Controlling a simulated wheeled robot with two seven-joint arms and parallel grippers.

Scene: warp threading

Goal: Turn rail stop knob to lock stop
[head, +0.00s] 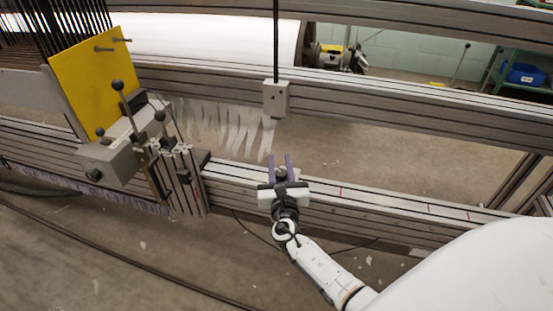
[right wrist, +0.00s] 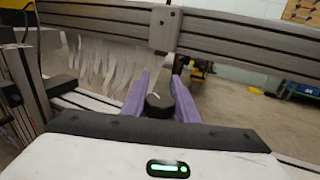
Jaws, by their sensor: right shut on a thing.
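The rail stop knob is a small dark round knob (right wrist: 158,104) with a light mark on its top, between the purple fingers in the right wrist view. In the head view the knob (head: 281,171) is small and partly hidden by my gripper. My right gripper (head: 280,160) is shut on the knob, one finger on each side, at the lower rail (head: 350,198). Its fingers (right wrist: 160,88) point toward the upper beam. The stop's body under the knob is mostly hidden. I cannot read the knob's lock position. My left gripper is not in view.
A carriage with a yellow plate (head: 92,80), levers and a grey box (head: 108,165) stands on the rail to the left. A grey block (head: 276,99) hangs on a dark rod above the gripper. Pale strips (head: 225,125) hang behind. The rail is clear to the right.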

